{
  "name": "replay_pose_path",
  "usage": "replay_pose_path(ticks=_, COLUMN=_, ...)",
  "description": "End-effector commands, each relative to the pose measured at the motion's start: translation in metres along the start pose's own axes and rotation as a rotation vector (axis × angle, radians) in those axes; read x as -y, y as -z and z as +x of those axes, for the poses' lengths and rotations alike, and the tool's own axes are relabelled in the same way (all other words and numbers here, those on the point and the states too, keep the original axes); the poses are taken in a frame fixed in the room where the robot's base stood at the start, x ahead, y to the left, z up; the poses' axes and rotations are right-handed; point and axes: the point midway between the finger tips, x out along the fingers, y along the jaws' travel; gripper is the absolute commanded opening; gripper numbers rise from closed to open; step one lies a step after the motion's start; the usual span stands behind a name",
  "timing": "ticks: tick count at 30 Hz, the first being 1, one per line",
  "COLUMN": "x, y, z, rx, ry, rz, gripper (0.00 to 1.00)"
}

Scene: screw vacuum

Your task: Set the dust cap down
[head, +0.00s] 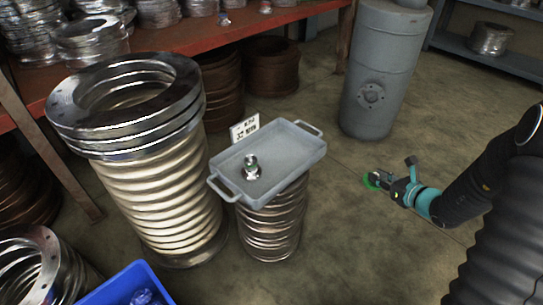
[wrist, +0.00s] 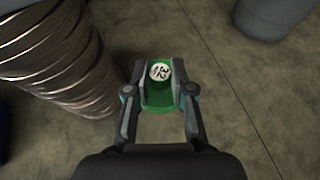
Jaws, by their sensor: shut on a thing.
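My gripper (head: 378,180) is shut on a green dust cap (head: 369,180) and holds it in the air over the floor, to the right of the tray. In the wrist view the dust cap (wrist: 160,96) sits between the fingers, with a white round label marked 32 facing the camera. A grey tray (head: 293,158) with two handles rests on a short coiled hose. A small metal fitting (head: 251,168) with a dark green middle stands upright in the tray, left of its centre. The gripper is apart from the tray.
A tall bellows hose (head: 160,200) with steel flanges stands left of the tray. A white sign (head: 244,128) stands at the tray's back edge. A grey cylinder tank (head: 385,70) stands behind. A blue bin (head: 130,285) is at the front left. The floor around the gripper is clear.

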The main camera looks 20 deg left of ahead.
Motion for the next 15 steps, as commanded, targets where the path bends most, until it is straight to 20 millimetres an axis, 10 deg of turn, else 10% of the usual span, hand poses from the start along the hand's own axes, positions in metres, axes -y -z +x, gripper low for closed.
replay_pose_path(ticks=9, x=-0.078, y=-0.137, z=0.012, rx=0.003, ry=-0.448, rz=-0.193, gripper=0.05)
replay_pose_path(ticks=15, x=-0.115, y=-0.181, z=0.004, rx=0.001, ry=-0.640, rz=-0.265, gripper=0.05)
